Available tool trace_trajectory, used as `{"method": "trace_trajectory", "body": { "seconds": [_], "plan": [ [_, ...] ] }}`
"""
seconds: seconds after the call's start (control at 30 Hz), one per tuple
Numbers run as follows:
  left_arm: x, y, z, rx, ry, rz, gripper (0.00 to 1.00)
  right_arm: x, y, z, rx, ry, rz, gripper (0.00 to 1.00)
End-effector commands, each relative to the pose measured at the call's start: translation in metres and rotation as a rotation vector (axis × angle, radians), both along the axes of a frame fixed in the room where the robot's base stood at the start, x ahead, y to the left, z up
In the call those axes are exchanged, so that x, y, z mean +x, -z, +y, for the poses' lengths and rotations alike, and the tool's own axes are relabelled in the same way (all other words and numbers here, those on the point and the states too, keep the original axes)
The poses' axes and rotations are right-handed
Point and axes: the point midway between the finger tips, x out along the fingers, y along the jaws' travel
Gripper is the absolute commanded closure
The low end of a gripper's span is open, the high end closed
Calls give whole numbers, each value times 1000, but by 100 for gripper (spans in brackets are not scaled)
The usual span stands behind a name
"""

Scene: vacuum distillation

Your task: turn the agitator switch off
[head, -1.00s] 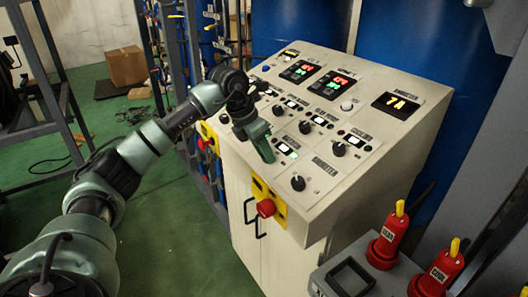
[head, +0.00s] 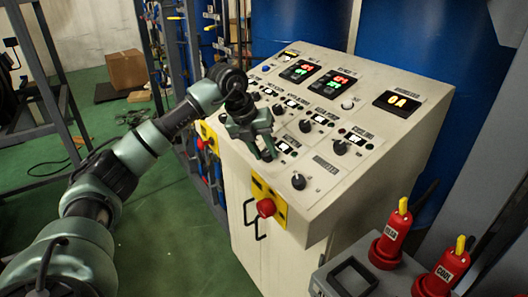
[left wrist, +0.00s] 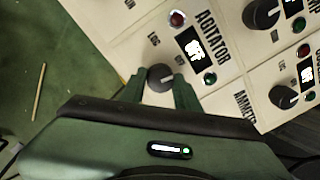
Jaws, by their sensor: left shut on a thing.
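The agitator switch, a dark round knob (left wrist: 160,77), sits below the AGITATOR label (left wrist: 212,38) in the left wrist view. Beside it are a small display (left wrist: 193,47) with white characters that seem to read OFF, a red lamp (left wrist: 178,18) and a green lamp (left wrist: 210,78). My left gripper (left wrist: 163,85) has its green fingers on both sides of the knob, closed on it. In the head view my left gripper (head: 259,153) is at the left front of the sloping panel and largely hides the knob. My right gripper is not in view.
The cream console (head: 345,205) carries several other knobs, such as the front one (head: 298,181). The ammeter display (head: 403,103) reads 0A. A red emergency button (head: 266,208) is on its front. Red plugs (head: 393,240) stand at the lower right.

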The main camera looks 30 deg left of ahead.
Motion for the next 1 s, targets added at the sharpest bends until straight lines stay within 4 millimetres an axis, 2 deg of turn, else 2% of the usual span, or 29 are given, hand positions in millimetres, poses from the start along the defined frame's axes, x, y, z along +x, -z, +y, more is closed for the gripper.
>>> {"method": "trace_trajectory", "body": {
  "seconds": [0.3,0.87,0.9,0.97,1.0],
  "plan": [
    [1,-2,1,-46,-128,12,100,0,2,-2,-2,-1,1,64],
    [1,-3,1,-57,-158,16,100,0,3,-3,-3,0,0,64],
    [1,-3,1,-57,-158,16,66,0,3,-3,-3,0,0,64],
    [1,-3,1,-57,-158,16,49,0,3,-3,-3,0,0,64],
    [1,-2,1,-57,-158,17,47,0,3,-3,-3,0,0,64]
  ]
}}
